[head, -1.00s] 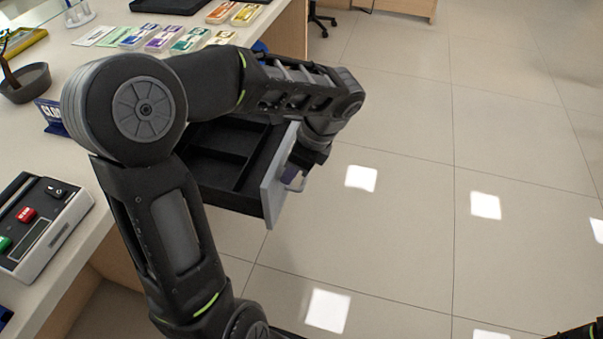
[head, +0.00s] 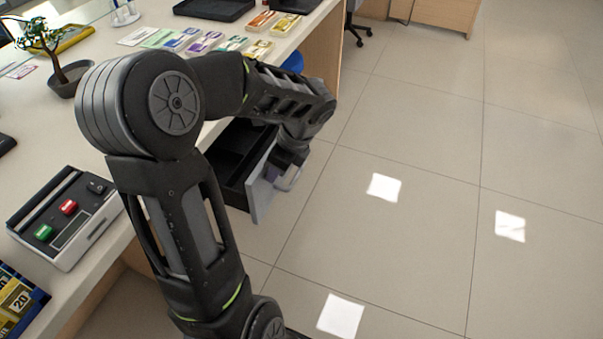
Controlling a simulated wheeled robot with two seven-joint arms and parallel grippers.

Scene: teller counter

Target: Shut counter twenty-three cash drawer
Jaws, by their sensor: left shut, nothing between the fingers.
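The cash drawer (head: 232,153) juts out from under the counter on its floor side, part open, with its black compartments showing. Its grey front panel (head: 260,190) faces right and carries a bar handle (head: 291,181). My left arm reaches over the counter edge and the drawer. My left gripper (head: 287,164) points down at the outer face of the front panel, close to the handle. Its fingers are shut with nothing held. Whether they touch the panel is hard to tell. The arm hides part of the drawer. My right gripper is out of view.
On the counter (head: 120,150) are a button console (head: 65,218), a potted bonsai (head: 66,78), several banknote bundles (head: 205,41) and a black tray (head: 213,9). An office chair (head: 354,25) stands behind. The tiled floor (head: 400,130) to the right is clear.

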